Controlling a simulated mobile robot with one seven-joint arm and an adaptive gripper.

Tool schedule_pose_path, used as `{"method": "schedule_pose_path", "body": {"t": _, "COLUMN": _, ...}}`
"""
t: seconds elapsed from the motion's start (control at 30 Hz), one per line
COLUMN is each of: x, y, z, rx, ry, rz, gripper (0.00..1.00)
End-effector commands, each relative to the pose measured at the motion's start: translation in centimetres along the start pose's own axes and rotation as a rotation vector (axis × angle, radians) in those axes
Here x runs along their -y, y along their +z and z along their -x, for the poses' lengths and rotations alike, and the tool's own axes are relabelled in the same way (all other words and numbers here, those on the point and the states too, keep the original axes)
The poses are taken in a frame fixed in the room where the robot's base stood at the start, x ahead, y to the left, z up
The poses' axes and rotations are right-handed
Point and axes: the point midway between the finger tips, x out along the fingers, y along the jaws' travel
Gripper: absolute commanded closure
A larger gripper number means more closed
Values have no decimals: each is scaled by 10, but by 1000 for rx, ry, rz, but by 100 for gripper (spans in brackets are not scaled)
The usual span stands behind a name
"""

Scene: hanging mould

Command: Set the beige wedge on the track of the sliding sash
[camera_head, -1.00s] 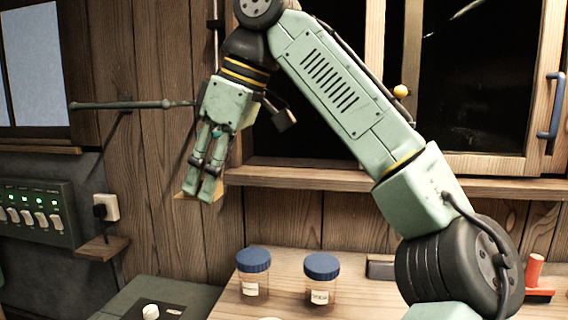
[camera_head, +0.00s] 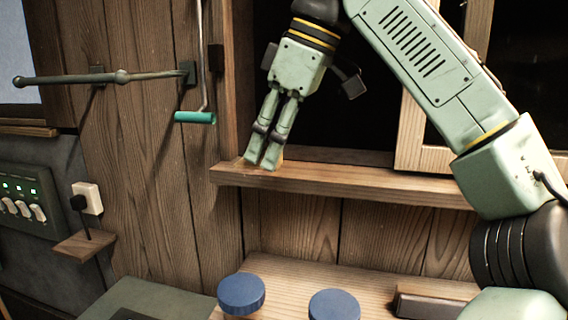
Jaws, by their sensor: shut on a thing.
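My gripper (camera_head: 262,163) points down at the left end of the window sill (camera_head: 350,182), its fingers close together. It is shut on the beige wedge (camera_head: 279,156), of which only small parts show beside the fingertips. The wedge is at the sill's height, near the left window post. I cannot tell whether it touches the sill or track. The sliding sash (camera_head: 412,130) has a light wood frame and stands to the right of my gripper, with a dark opening between them. The track itself is hard to make out.
A teal-handled crank (camera_head: 195,117) and a dark bar (camera_head: 100,78) are on the plank wall to the left. Two blue-lidded jars (camera_head: 241,293) stand on the bench below. A switch panel (camera_head: 25,205) is at the far left. My arm covers part of the window.

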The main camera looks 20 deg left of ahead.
Motion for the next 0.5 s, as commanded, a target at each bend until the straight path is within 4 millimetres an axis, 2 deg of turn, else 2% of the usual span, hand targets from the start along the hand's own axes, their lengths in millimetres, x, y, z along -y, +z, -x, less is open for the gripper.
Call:
{"method": "schedule_pose_path", "body": {"t": 0.1, "x": 0, "y": 18, "z": 7, "rx": 2, "ry": 1, "rz": -3, "gripper": 96}}
{"method": "schedule_pose_path", "body": {"t": 0.23, "x": -14, "y": 19, "z": 8, "rx": -1, "ry": -3, "rz": 0, "gripper": 96}}
{"method": "schedule_pose_path", "body": {"t": 0.5, "x": -83, "y": 8, "z": -2, "rx": -1, "ry": -6, "rz": 1, "gripper": 96}}
